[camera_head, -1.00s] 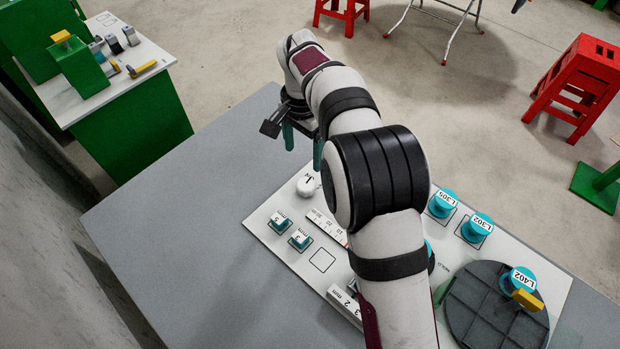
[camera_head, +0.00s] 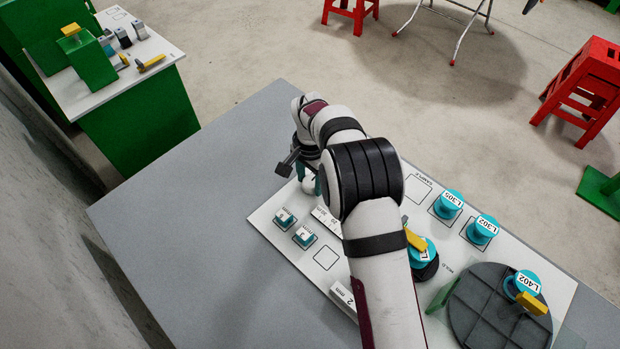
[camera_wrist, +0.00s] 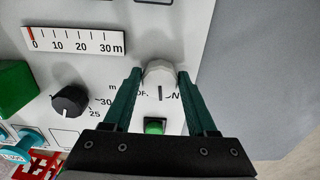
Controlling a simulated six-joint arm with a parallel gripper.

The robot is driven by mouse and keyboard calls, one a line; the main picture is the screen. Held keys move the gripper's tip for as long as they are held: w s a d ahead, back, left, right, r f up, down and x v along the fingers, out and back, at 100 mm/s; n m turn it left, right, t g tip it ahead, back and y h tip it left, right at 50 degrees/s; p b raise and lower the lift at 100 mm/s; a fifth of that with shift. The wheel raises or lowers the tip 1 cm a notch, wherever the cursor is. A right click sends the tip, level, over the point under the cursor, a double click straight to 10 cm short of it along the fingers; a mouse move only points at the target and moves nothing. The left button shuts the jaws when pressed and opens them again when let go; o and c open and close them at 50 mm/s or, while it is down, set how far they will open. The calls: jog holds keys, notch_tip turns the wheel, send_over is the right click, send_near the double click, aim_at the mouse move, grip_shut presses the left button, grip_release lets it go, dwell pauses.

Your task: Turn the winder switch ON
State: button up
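The winder switch is a round white knob (camera_wrist: 160,76) with a dark line on it, on a white panel, in the wrist view. Partly hidden lettering shows "OF" to its left and "N" to its right; the dark line lies between them. My gripper (camera_wrist: 159,80) has its two dark green fingers on either side of the knob, very close to it. The fingers look open; I cannot tell whether they touch the knob. In the head view, the white knob (camera_head: 309,186) is partly hidden by my gripper (camera_head: 311,180).
A green button (camera_wrist: 155,127) and a black knob (camera_wrist: 70,101) lie near the fingers. The white board (camera_head: 272,222) holds teal weights and spools (camera_head: 449,203), and a yellow-handled teal part (camera_head: 422,250) is beside my arm. The grey table (camera_head: 190,230) is clear on the left.

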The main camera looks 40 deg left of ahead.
aim_at(311, 183)
grip_shut()
jog(key=n, duration=0.4)
jog(key=shift+d+n, duration=0.1)
jog(key=shift+n, duration=0.2)
jog(key=o, duration=0.5)
grip_release()
notch_tip(311, 183, up, 16)
jog(key=shift+f, duration=0.1)
